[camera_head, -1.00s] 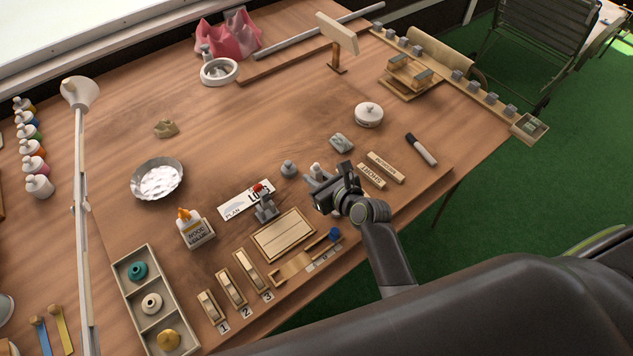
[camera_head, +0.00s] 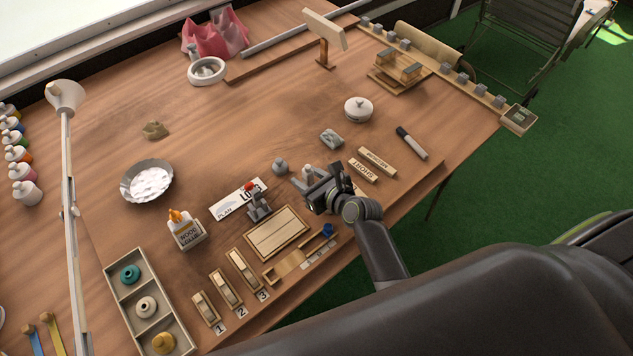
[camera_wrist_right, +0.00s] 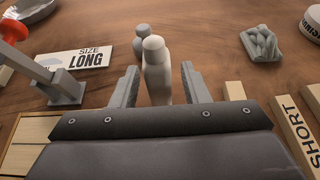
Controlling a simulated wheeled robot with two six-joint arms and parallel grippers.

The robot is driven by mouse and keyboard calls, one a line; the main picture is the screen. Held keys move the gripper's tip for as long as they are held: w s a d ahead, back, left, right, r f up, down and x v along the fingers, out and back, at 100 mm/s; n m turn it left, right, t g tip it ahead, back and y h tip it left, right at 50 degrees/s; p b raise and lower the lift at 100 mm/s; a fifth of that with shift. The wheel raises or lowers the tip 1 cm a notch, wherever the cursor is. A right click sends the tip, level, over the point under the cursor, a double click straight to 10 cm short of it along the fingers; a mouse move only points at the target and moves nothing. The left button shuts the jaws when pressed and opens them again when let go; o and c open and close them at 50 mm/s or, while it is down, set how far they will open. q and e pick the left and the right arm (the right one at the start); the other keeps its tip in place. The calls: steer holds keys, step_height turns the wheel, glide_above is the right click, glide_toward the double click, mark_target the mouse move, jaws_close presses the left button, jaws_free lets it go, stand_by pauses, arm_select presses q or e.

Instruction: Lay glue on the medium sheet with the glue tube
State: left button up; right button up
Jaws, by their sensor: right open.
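My right gripper (camera_head: 312,186) is low over the table's right half, its jaws open. In the right wrist view its fingers stand on either side of a pale bottle-shaped piece (camera_wrist_right: 157,72), with gaps visible. A darker grey piece (camera_wrist_right: 140,38) of similar shape stands behind it; it also shows in the head view (camera_head: 280,166). The white wood glue bottle (camera_head: 184,231) with an orange tip stands upright in a holder, left of the gripper. Wooden strips lettered SHORT (camera_head: 363,171) and apparently MEDIUM (camera_head: 377,161) lie right of the gripper. My left gripper is out of view.
A LONG size card (camera_head: 232,203), a red-topped stand (camera_head: 258,207) and a framed wooden panel (camera_head: 276,233) lie left of my gripper. A marker (camera_head: 411,143) and grey lump (camera_head: 331,139) lie beyond.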

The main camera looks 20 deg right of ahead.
steer(key=v, duration=1.2)
